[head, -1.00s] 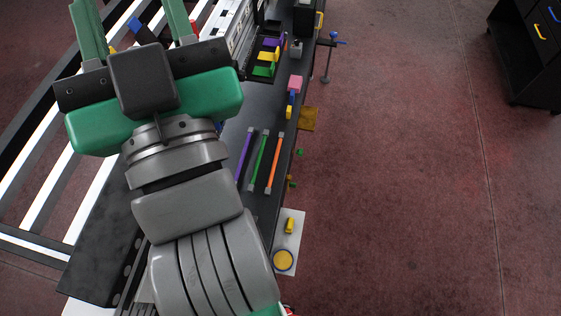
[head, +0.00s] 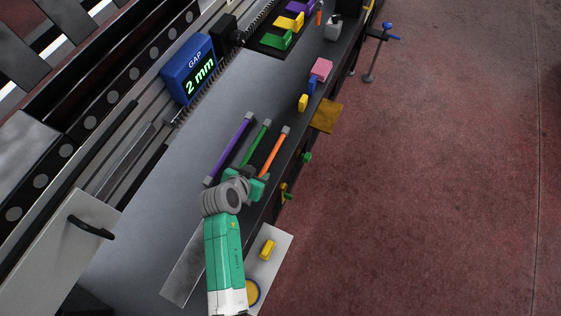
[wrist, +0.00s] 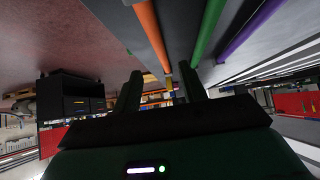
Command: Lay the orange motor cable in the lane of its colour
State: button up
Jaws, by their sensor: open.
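The orange motor cable (head: 274,152) lies straight on the dark table, with grey end pieces, right of a green cable (head: 256,143) and a purple cable (head: 228,149). My gripper (head: 258,186) is at the orange cable's near end and covers that end in the head view. In the wrist view my gripper (wrist: 160,88) is open, with two dark fingers apart. The orange cable (wrist: 150,32) runs across the top of that view toward the gap between the fingers. Nothing is seen held. Coloured pieces in purple, yellow (head: 289,22) and green (head: 276,40) sit on a black tray at the back.
A blue display (head: 190,72) reading "GAP 2 mm" stands at left. Pink (head: 321,69), blue and yellow blocks lie along the right edge. A white plate (head: 282,244) holds a yellow block at front right. The table between the display and cables is clear.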

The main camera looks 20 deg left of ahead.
aim_at(267, 164)
jog(key=shift+b+x, duration=0.35)
jog(key=shift+x, duration=0.55)
jog(key=b+x, duration=0.1)
jog(key=x, duration=0.4)
jog(key=shift+w+d+f+b, duration=0.1)
jog(key=shift+w+b, duration=0.2)
jog(key=shift+w, duration=0.15)
grip_shut()
